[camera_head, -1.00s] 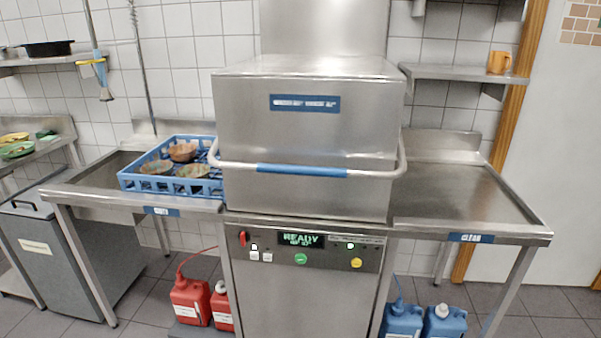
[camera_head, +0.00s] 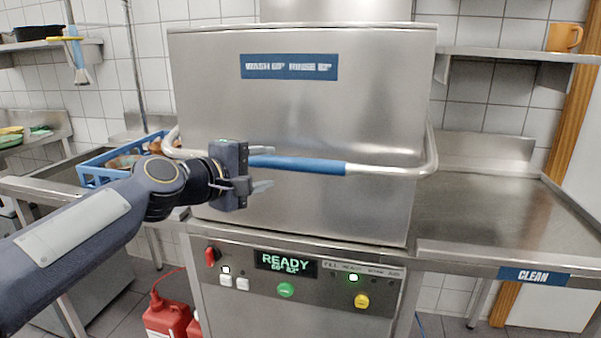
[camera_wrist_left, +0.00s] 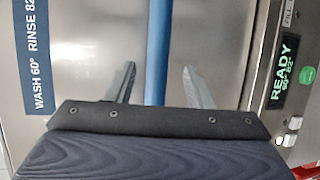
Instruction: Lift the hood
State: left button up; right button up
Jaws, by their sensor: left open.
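The steel dishwasher hood (camera_head: 300,110) is down over the machine, its lower edge just above the control panel. A bar handle (camera_head: 310,166) with a blue middle grip runs across its front. My left gripper (camera_head: 262,173) is open in front of the handle, near the left end of the blue grip. In the left wrist view, the blue grip (camera_wrist_left: 158,50) runs between the two open fingers (camera_wrist_left: 157,85), with space on both sides. The fingers are not closed on it. My right gripper is not in view.
A blue dish rack (camera_head: 95,172) with bowls stands on the left table, partly behind my left arm. The control panel (camera_head: 300,275) reads READY. The right table (camera_head: 480,205) is empty. A shelf (camera_head: 510,54) with an orange mug (camera_head: 563,38) is at upper right.

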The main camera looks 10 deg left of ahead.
aim_at(278, 163)
pick_arm(q)
jog(key=p+x, duration=0.1)
jog(key=x, duration=0.2)
jog(key=p+x, duration=0.1)
jog(key=x, duration=0.3)
jog(key=shift+r, duration=0.2)
jog(key=shift+w+d+f, duration=0.15)
jog(key=shift+w, duration=0.2)
jog(key=shift+c, duration=0.3)
grip_shut()
